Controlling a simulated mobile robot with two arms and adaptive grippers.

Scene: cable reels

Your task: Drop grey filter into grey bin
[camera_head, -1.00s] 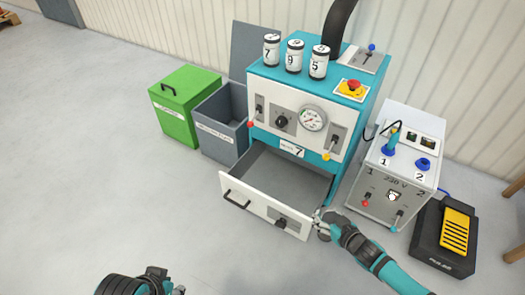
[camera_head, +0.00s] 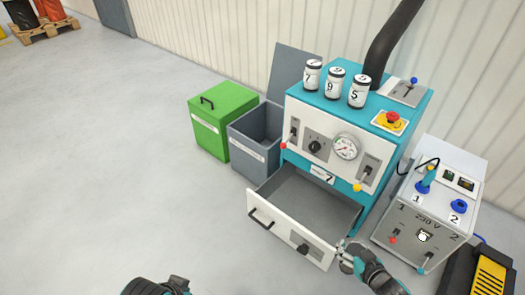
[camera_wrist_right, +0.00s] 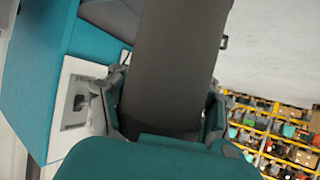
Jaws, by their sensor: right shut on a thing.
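The grey bin (camera_head: 238,148) stands left of the teal machine, with its grey lid (camera_head: 296,72) raised at the back. Its visible inside looks empty. My right gripper (camera_head: 346,256) is beside the right front corner of the machine's open drawer. In the right wrist view its fingers (camera_wrist_right: 163,112) are shut on a broad, dark grey cylinder, the grey filter (camera_wrist_right: 178,60). In the head view I cannot make the filter out at the gripper. Part of my left gripper (camera_head: 175,284) shows at the bottom edge; its fingers are not clear.
A closed green bin (camera_head: 222,125) stands left of the grey bin. The open drawer (camera_head: 285,232) juts forward from the teal machine (camera_head: 345,185), which carries several numbered canisters. A grey 230 V box (camera_head: 425,225) stands at right.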

